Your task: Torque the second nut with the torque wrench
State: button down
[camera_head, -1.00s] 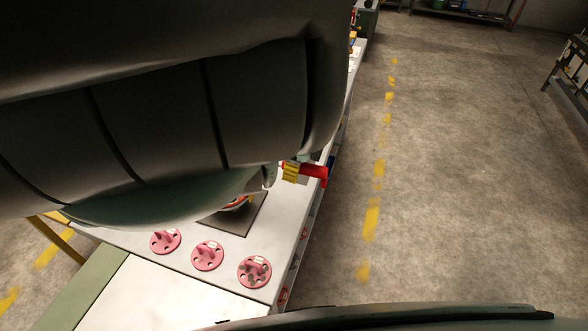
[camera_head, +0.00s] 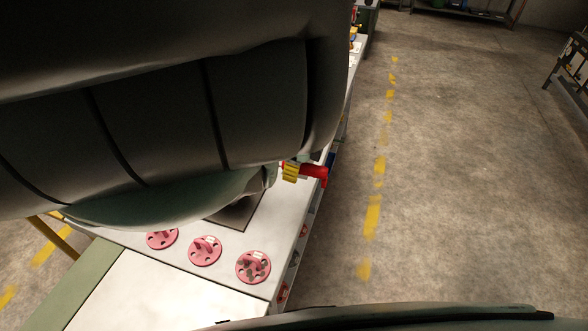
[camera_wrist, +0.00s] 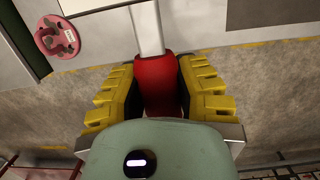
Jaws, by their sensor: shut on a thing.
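My gripper (camera_wrist: 158,95) is shut on the red handle of the torque wrench (camera_wrist: 160,75), with yellow finger pads on both sides of it. The wrench's grey shaft (camera_wrist: 147,28) runs away from the handle to the top edge of the wrist view, and its far end is out of view. In the head view the yellow pads of my gripper (camera_head: 290,172) and the red handle (camera_head: 315,175) show beside the bench's right edge. My own arm covers most of the dark mat (camera_head: 236,214). The flanged spool and its nuts are hidden, so I cannot tell where the wrench head sits.
Three pink round discs with raised pegs (camera_head: 253,267) lie in a row on the near part of the white bench (camera_head: 150,290). One disc (camera_wrist: 57,37) shows at upper left in the wrist view. The concrete floor (camera_head: 470,170) right of the bench is clear.

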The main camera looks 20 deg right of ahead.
jog(key=shift+w+f+b, duration=0.1)
jog(key=shift+f+b, duration=0.65)
jog(key=shift+f, duration=0.05)
jog(key=shift+s+a+m+p, duration=1.25)
jog(key=shift+s+a, duration=0.4)
jog(key=shift+s, duration=0.2)
jog(key=shift+s+a+m+h+p, duration=0.15)
jog(key=shift+s+a+m+p, duration=0.5)
jog(key=shift+a, duration=0.35)
jog(key=shift+s+a+m+h+p, duration=0.15)
jog(key=shift+s+a+m+p, duration=0.35)
jog(key=shift+s+a+p, duration=0.35)
jog(key=shift+w+a, duration=0.1)
jog(key=shift+t, duration=0.3)
